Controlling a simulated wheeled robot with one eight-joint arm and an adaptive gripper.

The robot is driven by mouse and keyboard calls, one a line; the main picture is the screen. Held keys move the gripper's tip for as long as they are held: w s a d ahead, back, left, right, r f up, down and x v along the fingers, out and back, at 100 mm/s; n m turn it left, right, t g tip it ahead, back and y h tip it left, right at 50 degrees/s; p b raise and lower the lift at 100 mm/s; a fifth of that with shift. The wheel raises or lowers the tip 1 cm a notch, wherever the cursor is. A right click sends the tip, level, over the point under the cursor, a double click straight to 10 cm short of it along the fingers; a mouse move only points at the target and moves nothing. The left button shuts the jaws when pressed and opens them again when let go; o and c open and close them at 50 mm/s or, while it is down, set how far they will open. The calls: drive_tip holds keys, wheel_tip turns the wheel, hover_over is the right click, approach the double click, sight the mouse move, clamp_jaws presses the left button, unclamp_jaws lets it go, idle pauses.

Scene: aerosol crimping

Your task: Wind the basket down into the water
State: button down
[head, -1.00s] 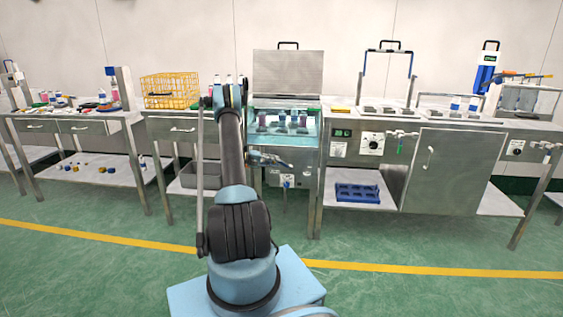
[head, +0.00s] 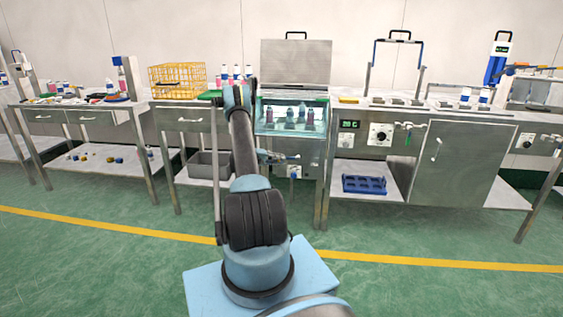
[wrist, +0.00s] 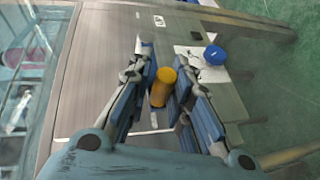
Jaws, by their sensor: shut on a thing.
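A steel water bath with a clear front (head: 290,117) stands at centre in the head view, its lid (head: 296,62) raised. Several dark and pink bottles (head: 290,119) stand inside it; the basket under them and its depth cannot be made out. My gripper (head: 288,157) is low at the bath's front in the head view, small and partly behind my arm. In the wrist view my gripper (wrist: 165,92) is shut on an orange-yellow cylindrical handle (wrist: 162,87), with a blue pad on either side. What the handle joins is mostly hidden. Part of the tank shows at left.
A blue knob (wrist: 214,55) on a white plate sits just beyond the fingers. A yellow wire basket (head: 177,80) stands on the left bench. A steel cabinet with a dial (head: 381,136) is at right. The green floor in front is clear.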

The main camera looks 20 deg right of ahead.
drive_tip(key=shift+a+f, duration=0.1)
drive_tip(key=shift+f, duration=0.2)
drive_tip(key=c, duration=1.6)
unclamp_jaws()
drive_tip(key=shift+f, duration=0.15)
drive_tip(key=shift+o, duration=0.2)
drive_tip(key=v, duration=1.2)
